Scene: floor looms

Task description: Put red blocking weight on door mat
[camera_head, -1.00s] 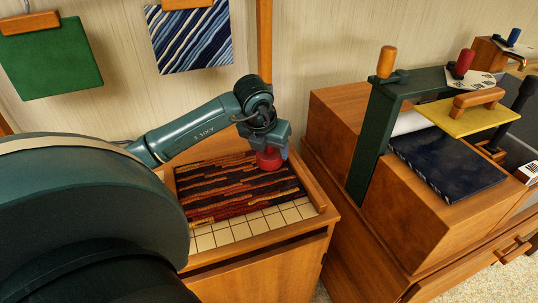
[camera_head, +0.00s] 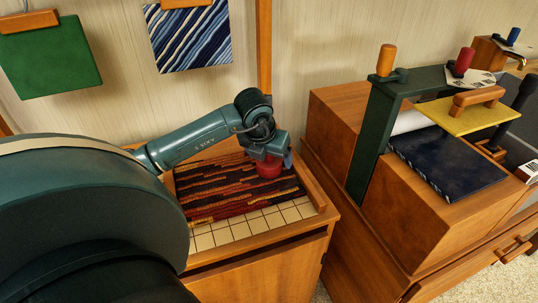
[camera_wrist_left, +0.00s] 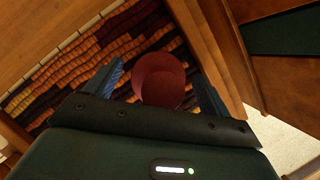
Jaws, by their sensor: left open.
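The red blocking weight (camera_head: 268,168) is a round red piece standing on the door mat (camera_head: 225,190), near the mat's right end. The mat is woven in dark red, orange and black bands and lies on a gridded board in a wooden tray. My left gripper (camera_head: 272,155) is just above the weight, with its fingers on either side. In the left wrist view the red weight (camera_wrist_left: 162,80) lies between the two blue fingers (camera_wrist_left: 160,85), with gaps beside it, and the gripper is open. My right gripper is not in view.
The gridded board (camera_head: 250,226) is bare along the mat's front edge. The tray's wooden rim (camera_head: 312,190) runs close at the right. A wooden cabinet with a dark green press frame (camera_head: 370,140) and a dark blue panel (camera_head: 440,165) stands to the right.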

